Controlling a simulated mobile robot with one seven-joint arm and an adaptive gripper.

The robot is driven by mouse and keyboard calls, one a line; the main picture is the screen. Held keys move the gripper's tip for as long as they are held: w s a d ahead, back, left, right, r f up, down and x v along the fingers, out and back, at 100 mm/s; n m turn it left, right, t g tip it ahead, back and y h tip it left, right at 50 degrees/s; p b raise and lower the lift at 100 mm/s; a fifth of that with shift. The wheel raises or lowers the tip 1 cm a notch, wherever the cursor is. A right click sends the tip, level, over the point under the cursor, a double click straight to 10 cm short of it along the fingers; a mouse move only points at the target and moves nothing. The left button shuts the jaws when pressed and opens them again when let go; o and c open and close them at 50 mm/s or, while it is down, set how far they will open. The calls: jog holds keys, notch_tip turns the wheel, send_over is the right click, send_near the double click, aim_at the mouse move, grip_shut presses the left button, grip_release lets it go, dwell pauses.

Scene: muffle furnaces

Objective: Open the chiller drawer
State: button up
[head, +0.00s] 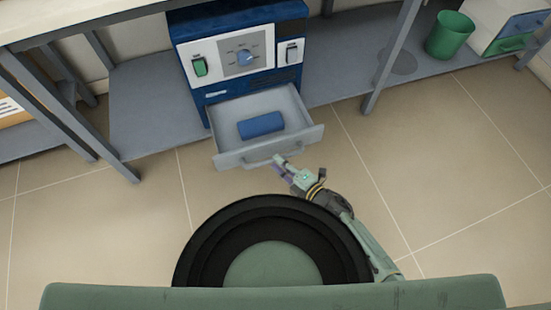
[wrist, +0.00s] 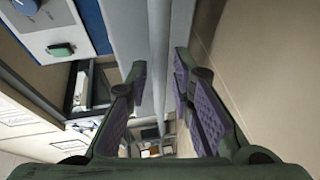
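The chiller (head: 243,92) is a blue unit with a white control panel, standing on the low grey shelf in the head view. Its grey drawer (head: 235,158) is pulled out toward me, and a blue block (head: 261,125) lies inside. My gripper (head: 280,160) is at the front of the drawer, right of its middle. In the wrist view, my gripper's purple-padded fingers (wrist: 160,72) are apart, with the pale handle bar (wrist: 158,40) running between them. A gap shows beside the pads, so they do not look closed on the bar.
A green bin (head: 450,36) and a white box with green and blue drawers (head: 510,25) stand on the shelf at right. Grey table legs (head: 392,55) flank the chiller. The tiled floor in front is clear.

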jog(key=shift+v, duration=2.3)
